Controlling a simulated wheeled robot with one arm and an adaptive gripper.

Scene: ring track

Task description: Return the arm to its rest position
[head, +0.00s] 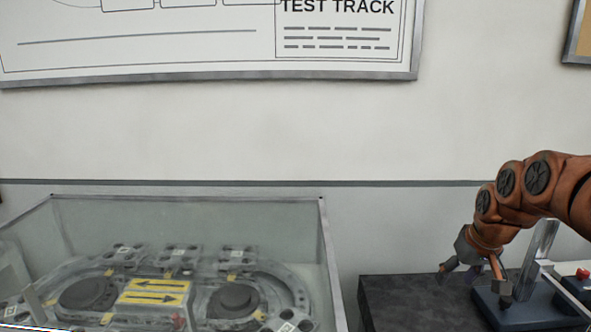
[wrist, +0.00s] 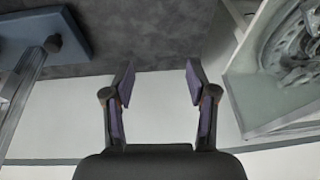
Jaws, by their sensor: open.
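My orange arm reaches in from the right of the head view and bends down. My gripper (head: 474,272) hangs at its end over the dark grey worktop (head: 410,300), left of a metal post. In the wrist view my gripper (wrist: 158,85) has its two purple-lined fingers spread apart, with nothing between them. Below the fingers the worktop (wrist: 150,35) and a pale surface show.
A glass-walled case (head: 325,255) with a ring track (head: 290,285) and a yellow arrow sign (head: 155,295) stands at left. A blue base with a metal post (head: 535,255) and a red button (head: 583,273) are at right. A whiteboard (head: 200,75) hangs behind.

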